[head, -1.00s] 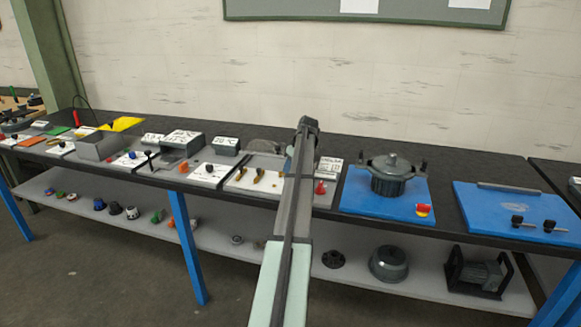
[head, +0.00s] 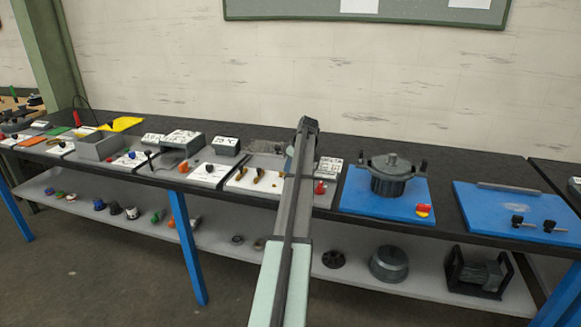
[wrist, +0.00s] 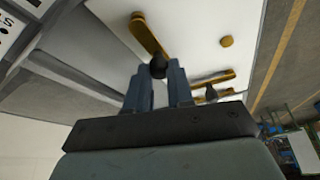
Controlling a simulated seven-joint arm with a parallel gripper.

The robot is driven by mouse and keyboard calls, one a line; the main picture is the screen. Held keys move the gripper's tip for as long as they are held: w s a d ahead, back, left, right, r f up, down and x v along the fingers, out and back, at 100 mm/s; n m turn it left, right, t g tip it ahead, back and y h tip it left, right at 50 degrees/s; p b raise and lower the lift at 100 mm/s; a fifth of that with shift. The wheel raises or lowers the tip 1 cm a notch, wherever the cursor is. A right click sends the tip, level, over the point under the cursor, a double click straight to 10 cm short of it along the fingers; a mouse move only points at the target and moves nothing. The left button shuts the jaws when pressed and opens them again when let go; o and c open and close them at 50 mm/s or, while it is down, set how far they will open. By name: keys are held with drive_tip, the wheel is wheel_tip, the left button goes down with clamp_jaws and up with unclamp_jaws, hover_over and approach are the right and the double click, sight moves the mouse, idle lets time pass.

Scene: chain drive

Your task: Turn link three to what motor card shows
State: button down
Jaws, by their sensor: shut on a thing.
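In the wrist view, my gripper (wrist: 158,75) has its two blue fingers around a black knob (wrist: 158,67) at the end of a brass link (wrist: 146,32). The link lies on a white panel (wrist: 190,30), slanting away from the fingers. A second brass link (wrist: 213,80) with a black knob (wrist: 211,95) is to the right, partly behind my gripper. A round brass piece (wrist: 226,41) sits beyond it. In the head view, brass links (head: 258,176) show left of my arm, which hides the fingertips. I cannot tell which link is number three or read the motor card.
White cards with writing (head: 330,166) stand on the bench (head: 440,170), too small to read. A red knob (head: 320,187) is just right of my arm. A lidded pot (head: 392,180) stands on a blue board (head: 360,200) further right. A card edge (wrist: 8,30) shows at the wrist view's left.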

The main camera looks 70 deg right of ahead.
drive_tip(key=shift+a, duration=0.1)
drive_tip(key=m, duration=0.1)
drive_tip(key=a+m+h, duration=0.1)
drive_tip(key=m, duration=0.1)
drive_tip(key=shift+w+a+g, duration=0.1)
drive_tip(key=shift+a+g, duration=0.05)
drive_tip(key=shift+g, duration=0.15)
drive_tip(key=m, duration=0.2)
drive_tip(key=a+m+g+h, duration=0.1)
drive_tip(key=w+m, duration=0.1)
drive_tip(key=m, duration=0.1)
drive_tip(key=shift+a+m, duration=0.3)
drive_tip(key=shift+a, duration=0.05)
drive_tip(key=m, duration=0.1)
drive_tip(key=w+m+g, duration=0.1)
drive_tip(key=m, duration=0.1)
drive_tip(key=m+g+h, duration=0.1)
drive_tip(key=shift+w+a+m, duration=0.3)
drive_tip(key=shift+a, duration=0.1)
drive_tip(key=shift+w+a+m+g, duration=0.1)
drive_tip(key=shift+w+m+g, duration=0.25)
drive_tip(key=shift+m, duration=0.45)
drive_tip(key=shift+w+m+g, duration=0.25)
drive_tip(key=shift+m+g, duration=0.05)
drive_tip(key=shift+m, duration=0.5)
drive_tip(key=shift+w+a+m+g, duration=0.1)
drive_tip(key=shift+w+m+g, duration=0.25)
drive_tip(key=shift+m, duration=0.45)
drive_tip(key=c, duration=1.3)
unclamp_jaws()
